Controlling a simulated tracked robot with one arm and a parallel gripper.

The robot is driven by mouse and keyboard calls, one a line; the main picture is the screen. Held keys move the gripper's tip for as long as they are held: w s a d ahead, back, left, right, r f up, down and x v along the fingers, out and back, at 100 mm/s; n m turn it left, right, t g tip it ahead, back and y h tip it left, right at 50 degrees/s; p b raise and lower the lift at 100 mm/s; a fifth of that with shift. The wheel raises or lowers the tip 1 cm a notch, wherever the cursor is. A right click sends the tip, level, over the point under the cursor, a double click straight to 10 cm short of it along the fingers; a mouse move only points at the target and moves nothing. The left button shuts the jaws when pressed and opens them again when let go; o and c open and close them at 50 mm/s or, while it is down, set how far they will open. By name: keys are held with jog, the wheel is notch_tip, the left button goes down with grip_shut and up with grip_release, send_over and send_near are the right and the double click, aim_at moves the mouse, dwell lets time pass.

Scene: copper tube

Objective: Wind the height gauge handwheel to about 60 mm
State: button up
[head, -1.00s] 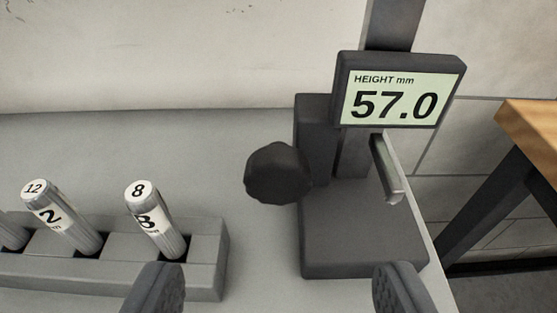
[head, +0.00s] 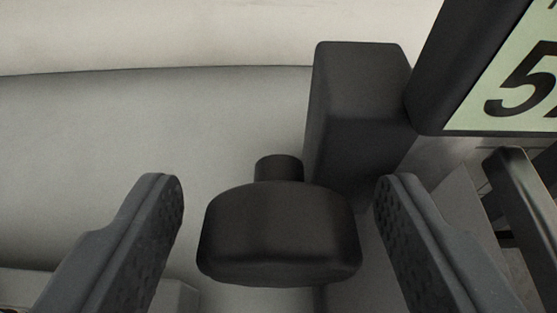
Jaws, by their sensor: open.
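The height gauge's black handwheel (head: 279,235) is in the lower middle of the head view, on a short shaft (head: 279,169) beside the dark gauge housing (head: 358,110). My gripper (head: 279,200) is open, with one finger left of the handwheel and one right of it. The gauge display (head: 520,85) is cut off at the upper right. Only a leading 5 and part of another digit show, so the full reading cannot be read.
A dark bracket-like arm of the gauge (head: 527,205) sticks out at the right, close to my right finger. The grey bench top (head: 120,130) is clear at the left. A corner of the grey tube rack (head: 165,295) shows at the lower left.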

jog(key=shift+w, duration=0.4)
jog(key=c, duration=1)
jog(key=shift+f, duration=0.1)
jog(key=shift+m+y+b, duration=0.5)
jog(key=shift+b, duration=0.25)
jog(key=o, duration=1)
